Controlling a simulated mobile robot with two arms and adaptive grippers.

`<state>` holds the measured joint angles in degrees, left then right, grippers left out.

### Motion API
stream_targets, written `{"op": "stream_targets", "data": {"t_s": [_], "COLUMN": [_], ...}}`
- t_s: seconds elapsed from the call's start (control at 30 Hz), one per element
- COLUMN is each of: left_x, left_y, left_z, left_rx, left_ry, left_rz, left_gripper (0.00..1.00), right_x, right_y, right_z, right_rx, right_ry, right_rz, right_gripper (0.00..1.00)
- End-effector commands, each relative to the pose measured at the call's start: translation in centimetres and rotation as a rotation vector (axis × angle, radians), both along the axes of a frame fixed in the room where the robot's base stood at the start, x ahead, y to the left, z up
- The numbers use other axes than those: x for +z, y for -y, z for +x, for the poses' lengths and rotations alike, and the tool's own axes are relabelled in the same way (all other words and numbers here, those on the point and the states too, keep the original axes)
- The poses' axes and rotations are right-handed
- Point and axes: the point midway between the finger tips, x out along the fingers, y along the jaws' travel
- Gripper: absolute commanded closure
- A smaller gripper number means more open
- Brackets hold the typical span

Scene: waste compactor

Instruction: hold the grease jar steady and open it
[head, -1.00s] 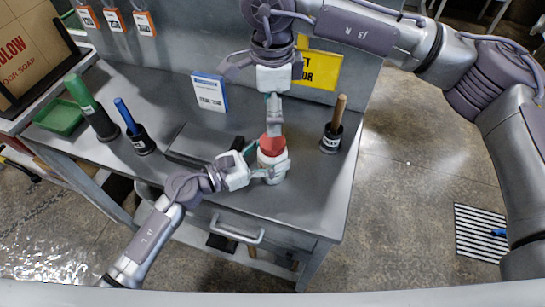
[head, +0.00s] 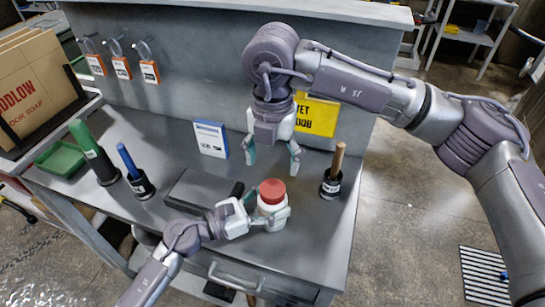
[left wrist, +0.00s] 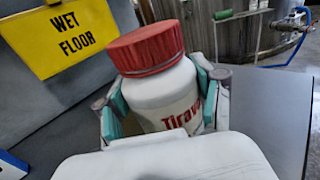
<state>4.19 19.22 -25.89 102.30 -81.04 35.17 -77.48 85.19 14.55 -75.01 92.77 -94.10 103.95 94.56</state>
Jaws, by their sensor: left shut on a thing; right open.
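The grease jar (head: 270,205) is white with a red lid (head: 272,190). It stands upright on the grey workbench near its front edge. My left gripper (head: 270,215) is shut around the jar's white body below the lid. In the left wrist view the jar (left wrist: 165,100) sits between the teal finger pads, with red lettering on its side and the red lid (left wrist: 145,50) seated on top. My right gripper (head: 272,158) is open and empty above and behind the jar, pointing down, apart from the lid.
A black holder with a wooden-handled tool (head: 333,178) stands right of the jar. A dark flat block (head: 203,190) lies to the left. A white-blue box (head: 211,140) stands behind.

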Motion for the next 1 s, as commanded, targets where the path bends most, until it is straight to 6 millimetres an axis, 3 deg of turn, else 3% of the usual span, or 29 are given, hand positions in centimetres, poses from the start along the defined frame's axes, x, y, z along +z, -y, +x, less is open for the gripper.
{"op": "stream_targets", "data": {"t_s": [0.1, 0.3, 0.47, 0.8, 1.0], "left_x": [-0.1, -0.1, -0.1, -0.1, -0.1], "left_y": [0.0, 0.0, 0.0, 0.0, 0.0], "left_z": [0.0, 0.0, 0.0, 0.0, 0.0], "left_rx": [0.0, 0.0, 0.0, 0.0, 0.0], "left_ry": [-0.002, -0.002, -0.002, -0.002, -0.002], "left_rz": [0.001, 0.001, 0.001, 0.001, 0.001], "left_gripper": [1.0, 1.0, 1.0, 1.0, 1.0], "right_x": [0.0, 0.0, -1.2, -6.2, -7.8], "right_y": [0.0, 0.0, 0.0, 0.0, 0.0], "right_z": [0.0, 0.0, 0.0, 0.0, 0.0], "right_rx": [-0.195, -0.376, -0.407, -0.404, -0.403], "right_ry": [-0.001, -0.001, -0.002, -0.003, -0.001], "right_rz": [0.0, 0.0, -0.002, -0.001, -0.001], "right_gripper": [0.23, 0.23, 0.23, 0.23, 0.23]}}
